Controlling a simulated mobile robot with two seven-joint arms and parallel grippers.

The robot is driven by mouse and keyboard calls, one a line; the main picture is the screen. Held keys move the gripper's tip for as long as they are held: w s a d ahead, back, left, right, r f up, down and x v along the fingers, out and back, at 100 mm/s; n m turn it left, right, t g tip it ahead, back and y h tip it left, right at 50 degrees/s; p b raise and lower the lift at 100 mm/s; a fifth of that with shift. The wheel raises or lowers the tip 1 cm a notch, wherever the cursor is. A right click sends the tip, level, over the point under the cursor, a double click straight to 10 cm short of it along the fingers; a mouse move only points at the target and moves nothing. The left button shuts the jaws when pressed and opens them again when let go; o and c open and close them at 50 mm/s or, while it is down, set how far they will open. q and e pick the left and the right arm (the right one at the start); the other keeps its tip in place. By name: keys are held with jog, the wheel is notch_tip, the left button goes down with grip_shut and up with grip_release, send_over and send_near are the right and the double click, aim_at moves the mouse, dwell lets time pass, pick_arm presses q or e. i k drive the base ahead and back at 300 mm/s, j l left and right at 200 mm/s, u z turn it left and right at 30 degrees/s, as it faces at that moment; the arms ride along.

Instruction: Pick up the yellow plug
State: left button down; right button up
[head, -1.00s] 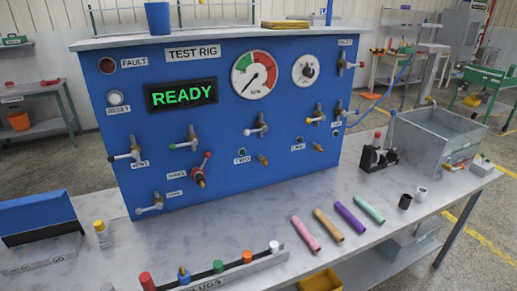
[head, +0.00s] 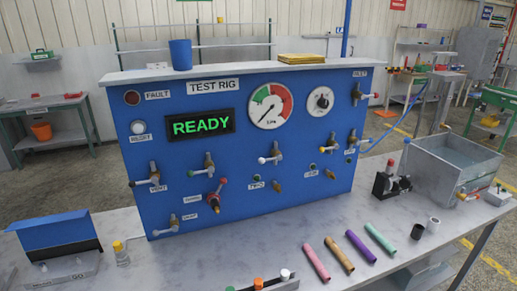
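The plug rack (head: 290,285) is cut off by the bottom edge of the head view. Only an orange plug (head: 258,283), a white plug (head: 284,274) and a bit of green at the edge show there. Neither of my grippers is in view.
The blue test rig (head: 300,130) stands across the back of the grey bench (head: 200,265), its display reading READY. Pink (head: 313,259), tan (head: 339,254), purple (head: 361,246) and green (head: 380,238) tubes lie at right. A metal tank (head: 460,180) stands at far right.

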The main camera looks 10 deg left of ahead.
aim_at(117, 246)
jog(key=u, duration=1.45)
